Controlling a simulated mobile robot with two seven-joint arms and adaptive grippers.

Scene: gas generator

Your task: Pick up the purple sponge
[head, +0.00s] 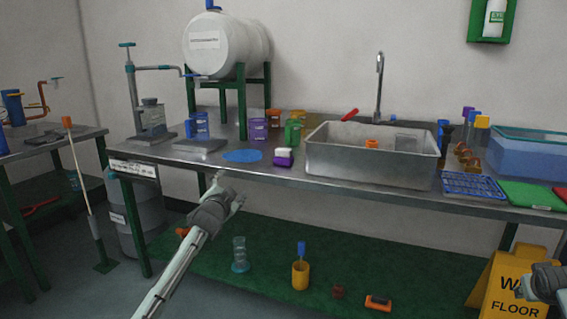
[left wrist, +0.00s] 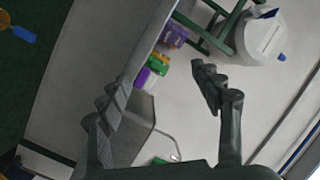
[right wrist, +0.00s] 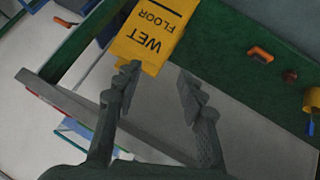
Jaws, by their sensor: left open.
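The purple sponge (head: 284,161) lies near the front edge of the metal counter, left of the sink, with a whitish top. A small purple and white thing, apparently the sponge (left wrist: 142,77), shows between my left fingers in the left wrist view. My left gripper (head: 233,188) is open and empty. It is in front of the counter edge, left of the sponge in the head view and apart from it. My right gripper (head: 545,284) is at the lower right by the wet floor sign. Its fingers (right wrist: 158,72) are spread and empty in the right wrist view.
A metal sink (head: 370,172) stands right of the sponge. Purple (head: 258,130) and green (head: 293,133) containers stand behind it. A blue round mat (head: 242,156) lies to its left. A yellow wet floor sign (head: 507,284) stands at the right. Bare counter lies around the mat.

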